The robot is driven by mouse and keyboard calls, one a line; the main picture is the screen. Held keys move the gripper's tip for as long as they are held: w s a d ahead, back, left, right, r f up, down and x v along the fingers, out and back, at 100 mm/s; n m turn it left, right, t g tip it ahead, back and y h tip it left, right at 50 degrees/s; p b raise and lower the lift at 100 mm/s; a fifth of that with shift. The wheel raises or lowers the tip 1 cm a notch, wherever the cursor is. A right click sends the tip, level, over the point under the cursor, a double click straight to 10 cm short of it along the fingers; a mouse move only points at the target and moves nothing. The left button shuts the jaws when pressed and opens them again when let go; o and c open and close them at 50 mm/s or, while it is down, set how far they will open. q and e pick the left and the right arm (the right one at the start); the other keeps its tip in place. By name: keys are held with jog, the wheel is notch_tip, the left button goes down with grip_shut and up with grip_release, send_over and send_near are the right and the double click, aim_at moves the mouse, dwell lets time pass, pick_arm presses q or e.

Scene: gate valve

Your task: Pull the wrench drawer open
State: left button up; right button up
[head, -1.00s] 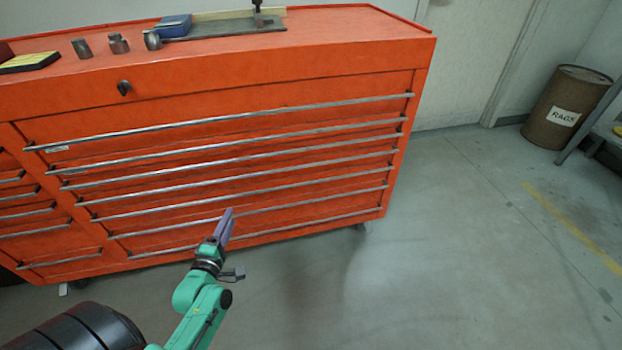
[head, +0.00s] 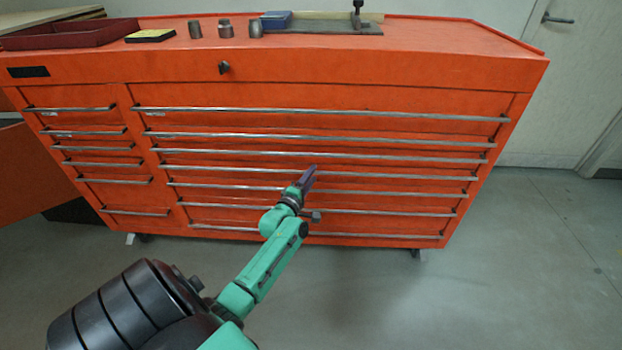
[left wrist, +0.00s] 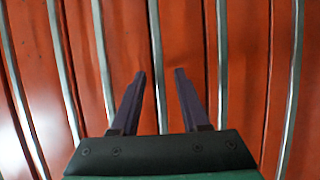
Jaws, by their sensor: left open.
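The orange tool chest (head: 340,72) has a wide bank of drawers, each with a long metal handle bar; all of these drawers look shut. Which one is the wrench drawer I cannot tell, as no label is readable. My left gripper (head: 311,172) is in front of the middle drawers in the head view, its purple fingers pointing at the chest. In the left wrist view the gripper (left wrist: 160,74) is open and empty, and a handle bar (left wrist: 155,40) runs between the lines of its two fingertips. Whether the fingers reach around the bar I cannot tell. My right gripper is not in view.
A narrow bank of shut drawers (head: 88,142) is at the left, beside an orange panel (head: 30,178). On the chest top are a dark red tray (head: 70,36), a yellow-topped pad (head: 150,35) and metal cylinders (head: 225,29). The grey floor (head: 530,270) at the right is clear.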

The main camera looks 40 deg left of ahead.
pick_arm(q)
grip_shut()
dwell(1.3)
